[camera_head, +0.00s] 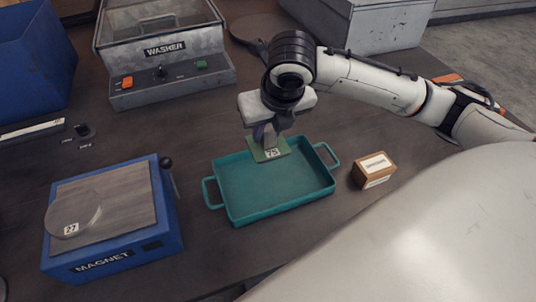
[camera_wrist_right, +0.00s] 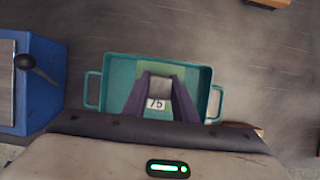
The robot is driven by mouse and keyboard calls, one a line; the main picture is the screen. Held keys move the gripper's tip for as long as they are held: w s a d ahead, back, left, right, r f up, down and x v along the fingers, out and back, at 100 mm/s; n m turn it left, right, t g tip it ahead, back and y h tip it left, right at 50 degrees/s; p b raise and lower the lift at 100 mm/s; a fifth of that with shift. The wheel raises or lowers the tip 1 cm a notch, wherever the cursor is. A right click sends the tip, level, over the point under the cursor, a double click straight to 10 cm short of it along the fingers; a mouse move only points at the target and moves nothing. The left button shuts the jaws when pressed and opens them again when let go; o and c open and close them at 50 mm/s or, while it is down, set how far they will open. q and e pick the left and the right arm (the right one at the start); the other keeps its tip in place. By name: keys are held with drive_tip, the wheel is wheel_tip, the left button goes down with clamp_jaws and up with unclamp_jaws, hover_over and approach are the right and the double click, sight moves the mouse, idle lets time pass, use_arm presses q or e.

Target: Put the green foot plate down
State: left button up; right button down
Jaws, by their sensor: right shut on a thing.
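The green foot plate (camera_head: 268,150) carries a white label reading 75 and is held by my right gripper (camera_head: 266,133). In the right wrist view the plate (camera_wrist_right: 154,74) shows between and beyond the purple-grey fingers (camera_wrist_right: 160,95), which are shut on a grey part standing on it. The plate is over the far side of the teal tray (camera_head: 280,194). I cannot tell whether it touches the tray. The tray also shows in the right wrist view (camera_wrist_right: 120,75), and its visible floor is bare. My left gripper is not in view.
A blue magnet block (camera_head: 160,225) with a round plate (camera_head: 73,214) labelled 27 stands left of the tray. A small cardboard box (camera_head: 373,170) sits to its right. A grey washer (camera_head: 165,60) and a blue bin (camera_head: 35,60) stand at the back.

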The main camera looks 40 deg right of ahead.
sight(267, 148)
wheel_tip(267, 148, down, 6)
drive_tip(key=shift+r+b, duration=0.1)
drive_tip(key=shift+b, duration=0.45)
drive_tip(key=shift+f+b, duration=0.35)
drive_tip(key=shift+f, duration=1.6)
drive_tip(key=c, duration=1.4)
unclamp_jaws()
drive_tip(key=shift+c, duration=0.2)
drive_tip(key=p+v, duration=0.2)
drive_tip(key=v, duration=0.9)
drive_tip(key=shift+r, duration=0.15)
drive_tip(key=shift+s+r+p, duration=0.25)
drive_tip(key=shift+r+p, duration=0.05)
drive_tip(key=shift+r, duration=0.05)
